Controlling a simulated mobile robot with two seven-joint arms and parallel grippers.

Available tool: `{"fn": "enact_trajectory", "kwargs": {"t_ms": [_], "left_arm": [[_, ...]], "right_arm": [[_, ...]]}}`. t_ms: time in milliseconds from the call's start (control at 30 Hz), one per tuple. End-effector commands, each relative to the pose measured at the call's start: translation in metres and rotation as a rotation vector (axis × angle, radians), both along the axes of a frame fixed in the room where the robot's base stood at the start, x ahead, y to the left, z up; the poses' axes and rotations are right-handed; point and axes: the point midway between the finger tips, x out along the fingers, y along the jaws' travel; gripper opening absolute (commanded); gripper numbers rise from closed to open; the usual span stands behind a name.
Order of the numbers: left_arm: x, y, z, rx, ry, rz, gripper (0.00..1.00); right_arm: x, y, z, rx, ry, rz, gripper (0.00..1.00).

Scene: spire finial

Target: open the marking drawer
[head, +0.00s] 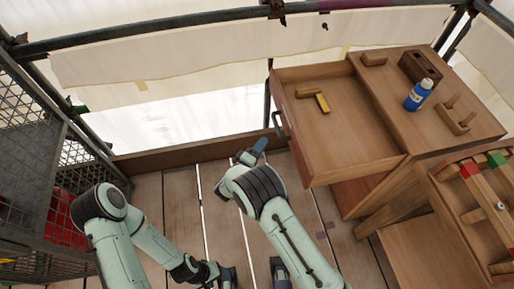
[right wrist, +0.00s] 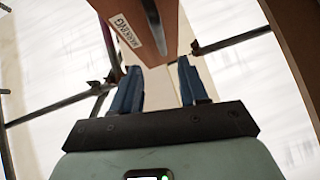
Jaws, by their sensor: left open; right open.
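The marking drawer (head: 340,140) stands pulled well out from the wooden cabinet in the head view, its inside exposed. Its dark handle (head: 281,125) is on the left-facing front. In the right wrist view the drawer front (right wrist: 165,45) bears a MARKING label (right wrist: 126,33). My right gripper (head: 257,148) is just below and left of the handle, apart from it. Its blue fingers are open and empty in the wrist view (right wrist: 160,80), with the drawer front beyond them. My left gripper (head: 252,273) is open and empty, low over the plank floor.
A wooden tool with a yellow part (head: 315,98) lies in the drawer. A blue bottle (head: 418,96) and wooden blocks sit on the cabinet top (head: 395,85). A wire mesh rack (head: 30,150) stands at left. Planks (head: 180,200) left of the drawer are clear.

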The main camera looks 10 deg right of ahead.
Motion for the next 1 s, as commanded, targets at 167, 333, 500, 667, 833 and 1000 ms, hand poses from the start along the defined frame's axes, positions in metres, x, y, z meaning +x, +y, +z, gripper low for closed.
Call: {"fn": "enact_trajectory", "kwargs": {"t_ms": [167, 333, 500, 667, 833, 1000], "left_arm": [[0.001, 0.0, 0.002, 0.0, -0.001, 0.0, 0.63], [0.001, 0.0, 0.002, 0.0, -0.001, -0.001, 0.63], [0.001, 0.0, 0.002, 0.0, -0.001, -0.001, 0.63], [0.001, 0.0, 0.002, 0.0, -0.001, -0.001, 0.63], [0.001, 0.0, 0.002, 0.0, -0.001, 0.0, 0.63], [0.003, 0.0, 0.008, 0.0, -0.003, 0.0, 0.63]], "right_arm": [[0.001, -0.004, 0.001, 0.001, 0.0, -0.001, 0.43], [0.001, -0.005, 0.001, 0.001, 0.0, 0.0, 0.43], [0.001, -0.005, 0.001, 0.001, 0.0, 0.0, 0.43], [0.001, -0.004, 0.001, 0.001, 0.0, 0.0, 0.43], [0.001, -0.006, -0.001, 0.006, 0.002, 0.001, 0.43], [-0.007, -0.036, -0.038, 0.155, 0.048, 0.026, 0.43]]}}
